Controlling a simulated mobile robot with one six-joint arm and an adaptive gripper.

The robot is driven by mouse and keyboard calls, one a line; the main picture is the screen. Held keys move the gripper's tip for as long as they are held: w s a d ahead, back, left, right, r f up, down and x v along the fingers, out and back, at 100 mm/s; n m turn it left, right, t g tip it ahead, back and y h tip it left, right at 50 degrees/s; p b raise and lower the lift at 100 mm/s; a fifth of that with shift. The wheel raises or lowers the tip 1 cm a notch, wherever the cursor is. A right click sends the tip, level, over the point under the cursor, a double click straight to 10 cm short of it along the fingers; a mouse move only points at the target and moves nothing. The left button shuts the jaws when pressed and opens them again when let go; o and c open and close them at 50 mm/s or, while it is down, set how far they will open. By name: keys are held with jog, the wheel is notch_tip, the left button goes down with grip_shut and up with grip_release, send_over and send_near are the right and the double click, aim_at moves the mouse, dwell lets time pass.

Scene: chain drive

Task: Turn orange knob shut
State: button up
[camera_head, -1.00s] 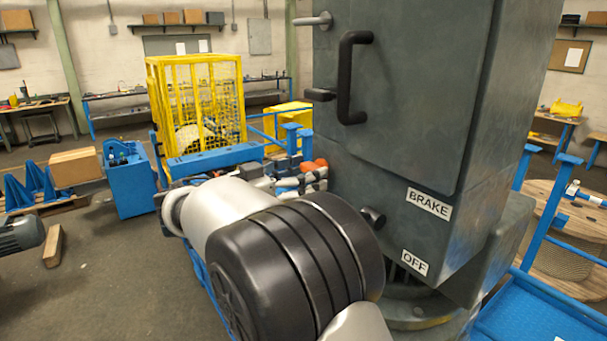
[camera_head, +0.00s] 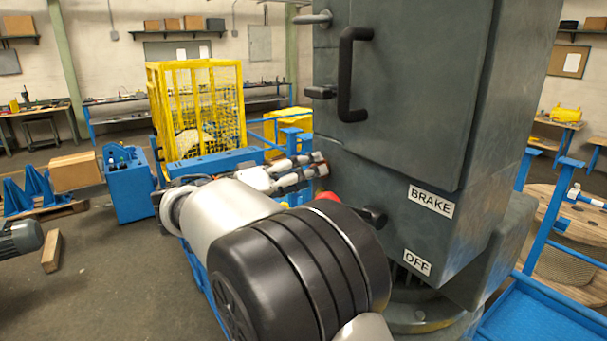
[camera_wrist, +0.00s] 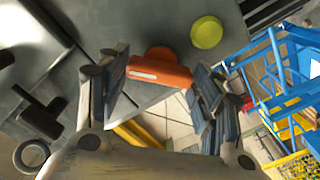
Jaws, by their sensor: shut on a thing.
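The orange knob (camera_wrist: 165,72) is a bar-shaped handle with a white mark, set on a grey panel face in the upper middle of the wrist view. My gripper (camera_wrist: 160,65) has one finger at each end of the knob, and it is shut on it. In the head view my gripper (camera_head: 316,169) is at the left side of the tall grey cabinet (camera_head: 410,110). There the fingers and arm mostly hide the knob.
A yellow round button (camera_wrist: 207,32) is close to the knob. Black handles (camera_wrist: 42,112) stick out of the grey surface. A red rounded part (camera_head: 327,197) shows behind my arm. Blue rails (camera_head: 540,250) and a yellow cage (camera_head: 198,105) stand around.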

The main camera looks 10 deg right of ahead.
jog(key=shift+n+p, duration=2.2)
jog(key=shift+n, duration=2.6)
jog(key=o, duration=1.1)
jog(key=shift+c, duration=0.2)
jog(key=v, duration=1.2)
